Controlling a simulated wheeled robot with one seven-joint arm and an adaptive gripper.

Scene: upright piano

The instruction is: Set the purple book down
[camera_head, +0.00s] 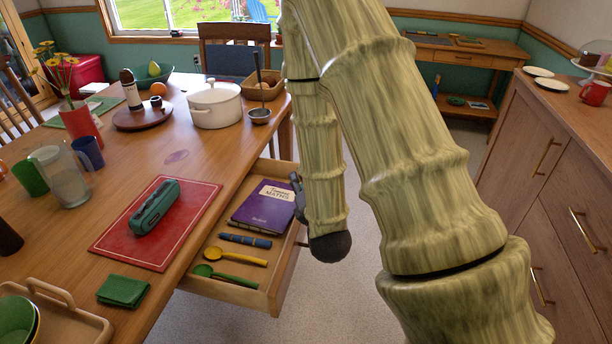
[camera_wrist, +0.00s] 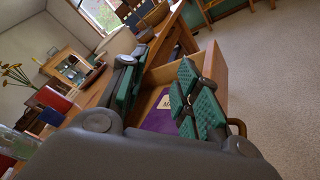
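The purple book (camera_head: 262,208), with a pale title label, lies flat in the back part of an open wooden drawer (camera_head: 233,292) under the table. My gripper (camera_head: 298,196) is at the drawer's right side, beside the book's right edge, mostly hidden behind my arm. In the wrist view my gripper (camera_wrist: 166,82) shows two green-padded fingers spread apart with nothing held between them. Part of the purple book (camera_wrist: 160,121) shows beyond the gap, partly covered by the fingers and palm.
The drawer also holds a blue cylindrical item (camera_head: 245,240), a yellow spoon (camera_head: 236,257) and a green spoon (camera_head: 226,277). A red mat (camera_head: 113,243) with a teal case (camera_head: 155,207) lies on the table (camera_head: 60,222). A white pot (camera_head: 214,106) stands farther back. Floor right of the drawer is clear.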

